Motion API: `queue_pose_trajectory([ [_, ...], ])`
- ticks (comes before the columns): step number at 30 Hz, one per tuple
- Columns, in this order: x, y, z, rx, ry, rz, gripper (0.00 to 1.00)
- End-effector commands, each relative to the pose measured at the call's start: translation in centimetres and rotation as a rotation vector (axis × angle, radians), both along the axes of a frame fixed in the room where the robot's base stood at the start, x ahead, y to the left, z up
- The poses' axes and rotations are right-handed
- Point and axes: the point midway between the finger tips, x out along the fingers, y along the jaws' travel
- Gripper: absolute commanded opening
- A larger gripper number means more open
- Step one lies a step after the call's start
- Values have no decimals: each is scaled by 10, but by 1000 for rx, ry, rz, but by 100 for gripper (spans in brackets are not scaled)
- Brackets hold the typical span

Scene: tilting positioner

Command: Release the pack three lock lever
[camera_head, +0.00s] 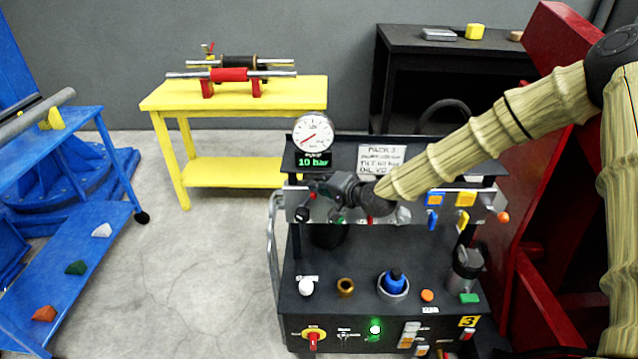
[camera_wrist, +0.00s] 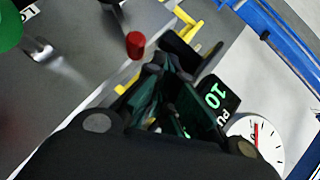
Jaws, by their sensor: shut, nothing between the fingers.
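The pack three unit, a dark cart with a "PACK 3" label (camera_head: 381,159), stands in the middle of the head view. My gripper (camera_head: 318,186) is at the left part of its grey valve panel, just below the "10 bar" display (camera_head: 313,160). The gripper is shut and empty. In the wrist view its dark fingers (camera_wrist: 172,68) are beside a red knob (camera_wrist: 135,45), with a small gap in the picture. A green knob (camera_wrist: 10,28) and a metal stem (camera_wrist: 38,52) are farther left. I cannot tell for certain which part is the lock lever; my gripper hides part of the panel.
A round gauge (camera_head: 313,133) stands close above my gripper. Blue (camera_head: 433,199) and yellow (camera_head: 465,199) handles are on the panel's right. The cart's lower deck carries a blue plug (camera_head: 395,280) and a brass fitting (camera_head: 345,287). A yellow table (camera_head: 235,97) stands behind; open floor lies left.

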Motion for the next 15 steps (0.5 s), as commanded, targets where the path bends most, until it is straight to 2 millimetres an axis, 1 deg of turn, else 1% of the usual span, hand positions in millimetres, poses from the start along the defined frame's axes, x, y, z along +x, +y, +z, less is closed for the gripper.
queue_pose_trajectory([
  [1,5,1,12,6,-21,-3,0],
  [8,6,-1,17,8,-27,-5,0],
  [11,2,-5,20,8,-27,-6,0],
  [15,-11,-16,24,8,-25,-9,0],
])
